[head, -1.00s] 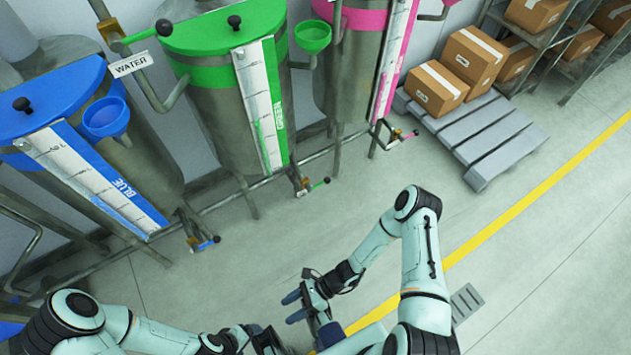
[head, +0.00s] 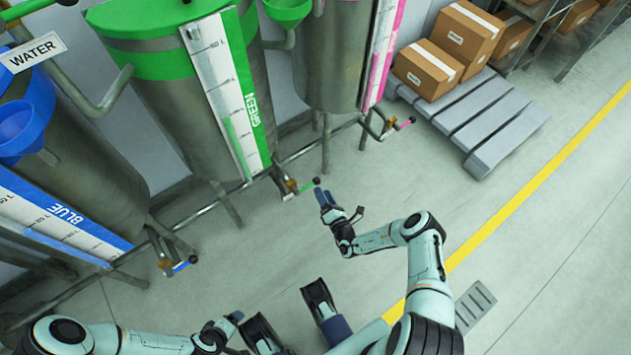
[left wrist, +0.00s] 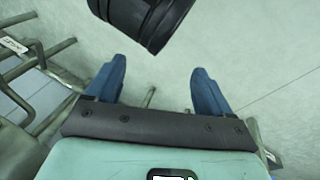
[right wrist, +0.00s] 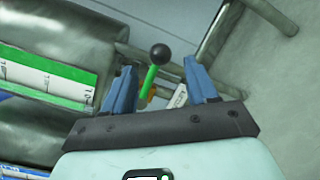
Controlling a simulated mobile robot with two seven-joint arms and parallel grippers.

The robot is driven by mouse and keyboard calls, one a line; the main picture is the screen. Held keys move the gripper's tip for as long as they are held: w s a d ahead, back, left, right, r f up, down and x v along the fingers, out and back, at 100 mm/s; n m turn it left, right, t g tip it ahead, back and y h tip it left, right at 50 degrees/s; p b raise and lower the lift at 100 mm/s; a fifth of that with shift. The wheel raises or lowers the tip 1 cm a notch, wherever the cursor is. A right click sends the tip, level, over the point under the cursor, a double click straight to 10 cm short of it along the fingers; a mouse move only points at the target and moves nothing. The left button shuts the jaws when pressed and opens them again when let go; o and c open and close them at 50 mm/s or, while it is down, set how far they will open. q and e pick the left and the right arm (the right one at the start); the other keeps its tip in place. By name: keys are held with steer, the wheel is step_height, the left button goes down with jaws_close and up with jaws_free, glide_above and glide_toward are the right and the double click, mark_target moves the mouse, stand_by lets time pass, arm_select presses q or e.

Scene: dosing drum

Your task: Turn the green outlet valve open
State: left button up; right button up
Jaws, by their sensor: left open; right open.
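The green outlet valve handle (head: 309,186) with its black knob sticks out from the brass valve under the green drum (head: 170,100). In the right wrist view the green handle (right wrist: 150,78) and black knob show between my open fingers, beyond the fingertips as far as I can tell. My right gripper (head: 324,196) is open and empty, close beside the handle's knob end in the head view. My left gripper (left wrist: 158,78) is open and empty in the left wrist view, away from the valves. In the head view the left fingers are hard to make out.
The blue drum's valve (head: 182,266) is at the left and the pink drum's valve (head: 402,124) at the right. Pipes and drum legs run along the wall. A pallet (head: 500,135) with cartons (head: 428,68) stands at the back right. The floor in front is clear.

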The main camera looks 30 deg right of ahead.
mark_target(317, 181)
steer(key=w, duration=0.2)
steer(key=w+b, duration=0.1)
steer(key=w, duration=0.2)
steer(key=shift+w+d+f+b, duration=0.1)
steer(key=shift+w+d+b, duration=0.2)
steer(key=shift+w+d, duration=0.1)
steer(key=shift+w, duration=0.5)
arm_select(q)
steer(key=w+f, duration=0.1)
steer(key=w+a+f, duration=0.1)
steer(key=shift+a+f+t, duration=0.25)
steer(key=shift+f+t, duration=0.05)
arm_select(e)
jaws_close()
